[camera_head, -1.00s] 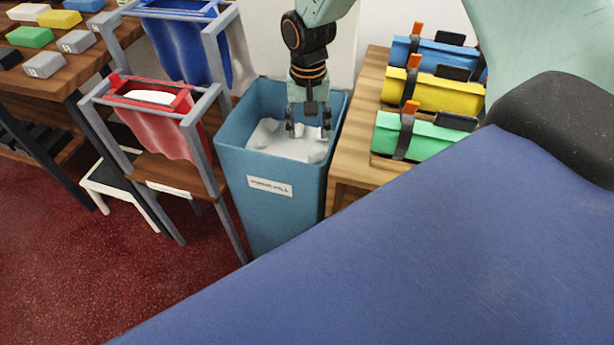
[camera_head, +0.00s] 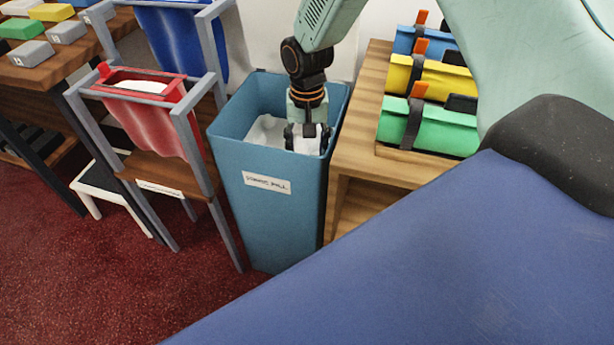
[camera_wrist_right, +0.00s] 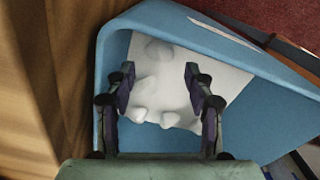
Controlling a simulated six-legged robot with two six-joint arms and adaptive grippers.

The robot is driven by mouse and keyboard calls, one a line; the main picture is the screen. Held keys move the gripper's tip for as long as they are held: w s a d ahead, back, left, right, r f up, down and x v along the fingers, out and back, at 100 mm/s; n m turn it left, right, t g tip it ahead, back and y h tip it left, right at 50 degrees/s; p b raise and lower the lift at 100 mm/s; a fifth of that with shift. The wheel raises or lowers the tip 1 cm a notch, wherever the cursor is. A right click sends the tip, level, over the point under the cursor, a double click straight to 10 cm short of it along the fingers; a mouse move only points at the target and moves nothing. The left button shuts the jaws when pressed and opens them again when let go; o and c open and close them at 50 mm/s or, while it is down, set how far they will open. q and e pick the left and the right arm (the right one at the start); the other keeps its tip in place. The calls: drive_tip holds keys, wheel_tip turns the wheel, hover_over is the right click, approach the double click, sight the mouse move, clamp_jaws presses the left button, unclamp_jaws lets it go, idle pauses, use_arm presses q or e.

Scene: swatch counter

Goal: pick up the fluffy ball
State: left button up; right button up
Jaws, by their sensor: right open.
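A blue bin (camera_head: 240,165) stands near the middle of the head view, with a white label on its front. White fluffy fill (camera_head: 265,131) lies inside it. In the right wrist view, the fill (camera_wrist_right: 225,78) has several raised white lumps (camera_wrist_right: 158,50); I cannot tell which, if any, is a separate fluffy ball. My right gripper (camera_head: 308,138) reaches down into the bin near its right side. Its fingers (camera_wrist_right: 160,80) are open, with white lumps beneath and between them; I cannot tell whether they touch. My left gripper is not in view.
A wooden shelf (camera_head: 350,130) with blue, yellow and green rolls (camera_head: 440,130) stands close on the bin's right. A grey frame (camera_head: 190,130) holding a red fabric bag (camera_head: 150,125) is on its left. A table with coloured blocks (camera_head: 30,52) is farther left.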

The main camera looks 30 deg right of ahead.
wheel_tip(320, 180, down, 4)
drive_tip(key=shift+r+b, duration=0.25)
drive_tip(key=shift+b, duration=0.3)
wheel_tip(320, 180, down, 6)
drive_tip(key=shift+r+b, duration=0.1)
drive_tip(key=shift+b, duration=1.15)
drive_tip(key=shift+r, duration=0.1)
drive_tip(key=shift+c, duration=0.4)
drive_tip(key=c, duration=0.4)
